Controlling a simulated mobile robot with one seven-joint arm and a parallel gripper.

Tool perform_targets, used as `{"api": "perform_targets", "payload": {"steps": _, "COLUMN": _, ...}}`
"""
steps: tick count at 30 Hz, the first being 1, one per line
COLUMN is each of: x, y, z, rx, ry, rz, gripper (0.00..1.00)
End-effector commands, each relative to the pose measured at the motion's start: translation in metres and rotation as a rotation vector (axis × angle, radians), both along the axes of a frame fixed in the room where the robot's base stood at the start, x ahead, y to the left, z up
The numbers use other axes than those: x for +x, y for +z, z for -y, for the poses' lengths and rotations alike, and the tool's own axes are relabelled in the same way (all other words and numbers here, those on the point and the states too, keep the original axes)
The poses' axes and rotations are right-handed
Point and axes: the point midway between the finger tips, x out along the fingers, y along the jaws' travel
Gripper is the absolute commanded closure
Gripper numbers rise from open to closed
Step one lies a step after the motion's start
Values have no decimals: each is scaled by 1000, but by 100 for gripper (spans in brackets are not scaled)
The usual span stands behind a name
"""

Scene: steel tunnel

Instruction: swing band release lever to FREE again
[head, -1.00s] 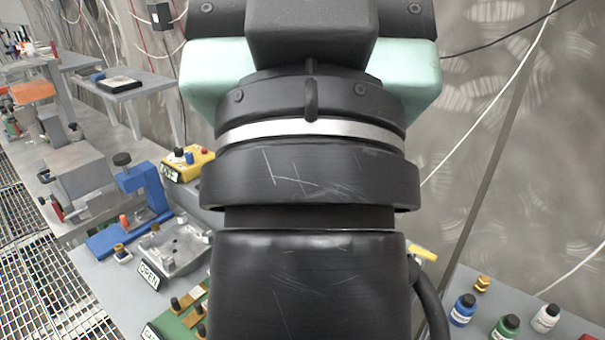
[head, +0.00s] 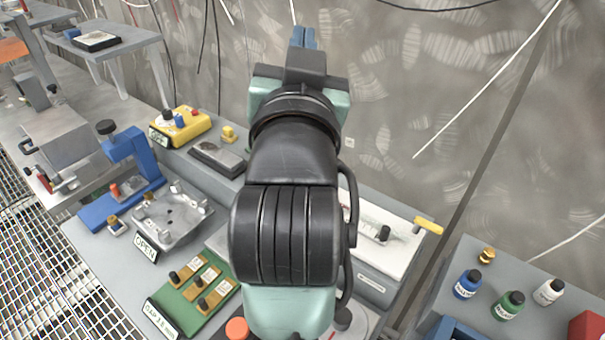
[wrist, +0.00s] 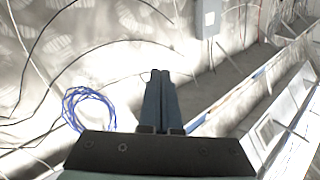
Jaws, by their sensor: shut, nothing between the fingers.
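My gripper (head: 303,38) is raised in front of the back wall, above the bench. Its blue fingers are together and empty; they also show in the wrist view (wrist: 157,100). A yellow-ended handle (head: 428,225) sticks out at the right edge of a white-topped box (head: 377,262), right of my arm. It may be the band release lever, but I cannot tell for sure. No FREE mark is readable. My arm hides part of the box. The gripper is well apart from the handle and touches nothing.
A yellow button box (head: 182,128), a blue clamp (head: 128,165), a metal fixture by an OPEN sign (head: 145,248) and a green gauge board (head: 195,295) stand left of my arm. Bottles (head: 467,284) stand at right. The wrist view shows a blue cable coil (wrist: 88,108) on the wall.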

Motion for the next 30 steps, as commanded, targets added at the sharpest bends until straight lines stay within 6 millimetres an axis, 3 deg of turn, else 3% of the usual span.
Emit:
{"api": "perform_targets", "payload": {"steps": 1, "x": 23, "y": -55, "z": -3, "rx": 47, "ry": -5, "rz": -199, "gripper": 100}}
{"api": "perform_targets", "payload": {"steps": 3, "x": 34, "y": -135, "z": -5, "rx": 116, "ry": -36, "rz": -457, "gripper": 100}}
{"api": "perform_targets", "payload": {"steps": 6, "x": 21, "y": -241, "z": -6, "rx": 195, "ry": -118, "rz": -798, "gripper": 100}}
{"api": "perform_targets", "payload": {"steps": 9, "x": -13, "y": -319, "z": -4, "rx": 247, "ry": -222, "rz": -1069, "gripper": 100}}
{"api": "perform_targets", "payload": {"steps": 12, "x": -47, "y": -367, "z": -1, "rx": 273, "ry": -317, "rz": -1253, "gripper": 100}}
{"api": "perform_targets", "payload": {"steps": 15, "x": -68, "y": -390, "z": 1, "rx": 285, "ry": -378, "rz": -1352, "gripper": 100}}
{"api": "perform_targets", "payload": {"steps": 18, "x": -76, "y": -397, "z": 2, "rx": 289, "ry": -401, "rz": -1383, "gripper": 100}}
{"api": "perform_targets", "payload": {"steps": 30, "x": -73, "y": -404, "z": 3, "rx": 288, "ry": -398, "rz": -1381, "gripper": 100}}
